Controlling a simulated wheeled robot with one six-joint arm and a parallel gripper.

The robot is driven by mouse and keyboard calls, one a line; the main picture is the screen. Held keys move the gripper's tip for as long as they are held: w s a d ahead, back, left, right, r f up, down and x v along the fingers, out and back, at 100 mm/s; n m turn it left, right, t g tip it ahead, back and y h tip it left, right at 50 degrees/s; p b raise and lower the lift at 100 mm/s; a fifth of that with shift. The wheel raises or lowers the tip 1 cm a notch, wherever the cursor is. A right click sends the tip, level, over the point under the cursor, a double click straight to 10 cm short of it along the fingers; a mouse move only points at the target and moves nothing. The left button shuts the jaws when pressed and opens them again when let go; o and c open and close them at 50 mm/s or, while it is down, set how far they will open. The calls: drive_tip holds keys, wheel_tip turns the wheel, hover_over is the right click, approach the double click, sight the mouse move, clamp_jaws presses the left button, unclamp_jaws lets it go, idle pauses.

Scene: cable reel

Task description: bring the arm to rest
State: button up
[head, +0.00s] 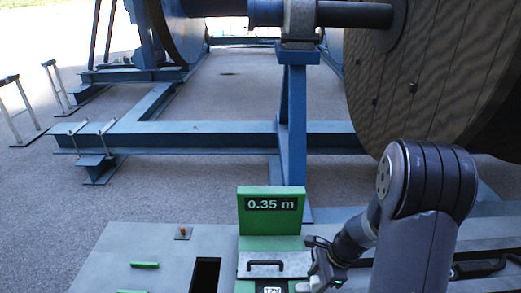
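My arm rises in the right foreground of the head view, bent at a dark rounded joint, and reaches down and to the left. My gripper (318,278) is low in the picture, beside the right end of a pale grey block with a black handle (265,264). Its fingertips are small and partly cut off by the lower edge. I cannot tell whether they are open, or whether they touch or hold anything.
A green display reading 0.35 m (270,204) stands behind the block. The grey bench top (130,240) has a dark slot (205,274) and green bars. A large wooden reel (440,70) hangs close behind my arm. A blue steel frame (210,136) spans behind; open ground lies left.

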drive_tip(key=shift+v, duration=2.15)
